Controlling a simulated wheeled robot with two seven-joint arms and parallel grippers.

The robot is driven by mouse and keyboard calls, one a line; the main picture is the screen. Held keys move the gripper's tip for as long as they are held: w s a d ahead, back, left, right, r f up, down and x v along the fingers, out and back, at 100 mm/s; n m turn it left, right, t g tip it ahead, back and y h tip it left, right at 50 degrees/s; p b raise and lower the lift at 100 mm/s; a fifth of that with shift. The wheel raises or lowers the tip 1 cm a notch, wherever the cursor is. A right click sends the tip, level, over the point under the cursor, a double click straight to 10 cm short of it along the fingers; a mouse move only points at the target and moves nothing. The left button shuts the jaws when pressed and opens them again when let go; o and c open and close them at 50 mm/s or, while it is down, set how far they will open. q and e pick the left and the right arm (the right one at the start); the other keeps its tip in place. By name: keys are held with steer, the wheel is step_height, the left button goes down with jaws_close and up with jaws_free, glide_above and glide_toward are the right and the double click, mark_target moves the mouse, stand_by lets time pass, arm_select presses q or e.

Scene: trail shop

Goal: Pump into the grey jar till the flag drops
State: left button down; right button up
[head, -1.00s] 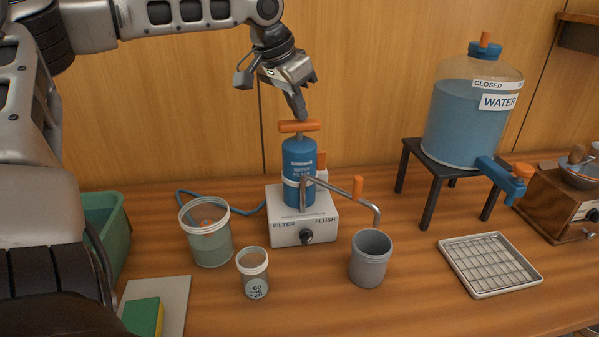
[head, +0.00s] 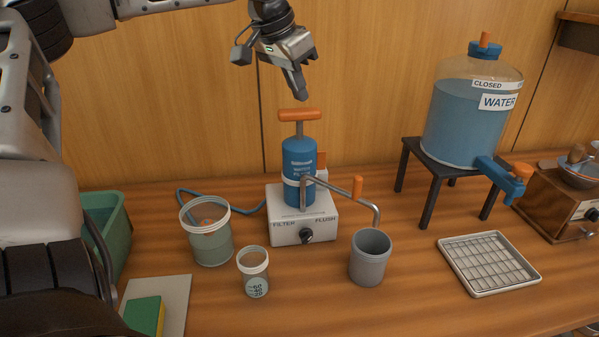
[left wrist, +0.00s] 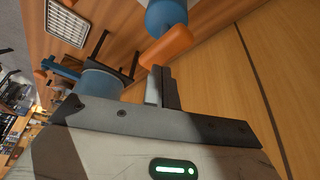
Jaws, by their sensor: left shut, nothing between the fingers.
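The blue pump (head: 299,165) stands on a white base with a dark knob (head: 306,235) between the words FILTER and FLUSH. Its orange handle (head: 299,115) is up, with a length of rod showing. The pump's bent metal spout (head: 376,212) ends over the grey jar (head: 370,258), whose inside looks dark. An orange piece (head: 321,160) stands upright behind the pump; I cannot tell if it is the flag. My left gripper (head: 301,96) is shut and empty, just above the handle and apart from it. In the left wrist view the handle (left wrist: 166,45) lies just beyond the fingertips (left wrist: 160,72).
A clear tub (head: 208,245) with a hose and a small marked cup (head: 254,280) stand left of the jar. A wire-rack tray (head: 489,290) lies right. A water tank (head: 465,130) stands on a dark stand behind. A green bin (head: 120,230) is at left.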

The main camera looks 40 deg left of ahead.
mark_target(297, 110)
arm_select(q)
steer(key=shift+f, duration=0.1)
stand_by(0.6)
steer(key=shift+f, duration=2.25)
steer(key=shift+r, duration=2.4)
steer(key=shift+r, duration=3)
